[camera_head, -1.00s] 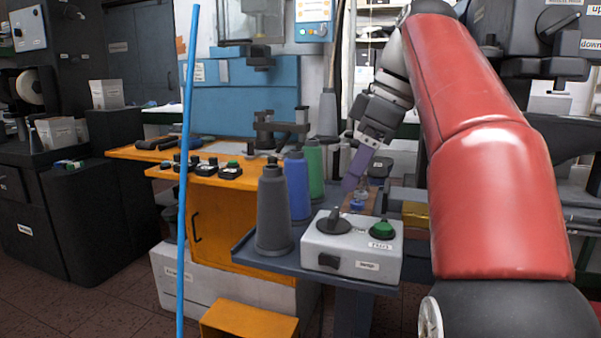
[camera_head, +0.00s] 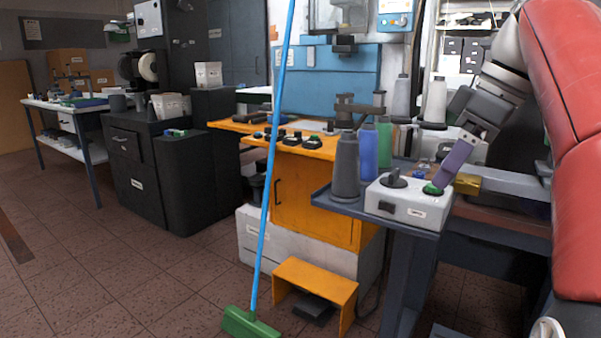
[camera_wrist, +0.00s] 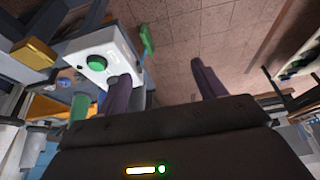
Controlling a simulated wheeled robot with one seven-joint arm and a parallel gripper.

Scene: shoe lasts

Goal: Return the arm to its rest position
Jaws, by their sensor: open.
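My gripper (camera_head: 453,166) is at the right in the head view, with its purple fingers pointing down and left. They overlap the right end of a white control box (camera_head: 408,212) in that view; I cannot tell the gap from this view. In the wrist view my gripper (camera_wrist: 160,82) shows two purple fingers spread wide with nothing between them. The white box (camera_wrist: 125,38) with its green button (camera_wrist: 97,62) is beyond the left finger. My red arm runs down the right edge of the head view.
Grey, blue and green thread cones (camera_head: 346,170) stand beside the box on a dark table. A blue-handled broom (camera_head: 250,325) with a green head stands in front of an orange workbench (camera_head: 310,208). An orange step stool (camera_head: 315,283) is on the floor. Open tiled floor lies left.

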